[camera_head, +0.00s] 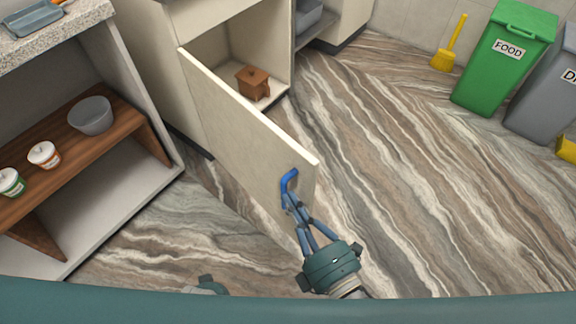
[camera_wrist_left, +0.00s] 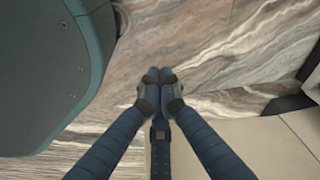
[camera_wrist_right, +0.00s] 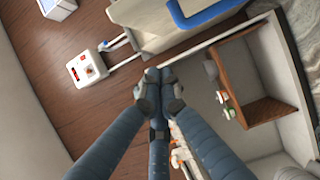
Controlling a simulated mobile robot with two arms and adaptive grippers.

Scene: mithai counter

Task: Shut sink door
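The sink door (camera_head: 240,125) is a cream panel that stands wide open from the sink cabinet, its free end toward me. A blue handle (camera_head: 288,180) sits near that free end; a blue bar, likely this handle, shows at the top of the right wrist view (camera_wrist_right: 205,18). My right gripper (camera_head: 291,203) has its fingertips right by the handle; whether they touch it I cannot tell. In the right wrist view its fingers (camera_wrist_right: 158,78) are together with nothing visible between them. My left gripper (camera_wrist_left: 159,77) is shut and empty above the floor.
A brown house-shaped box (camera_head: 253,82) is in the open cabinet. A shelf unit (camera_head: 75,140) with a grey bowl (camera_head: 90,116) and tubs stands at left. The floor right of the door is clear.

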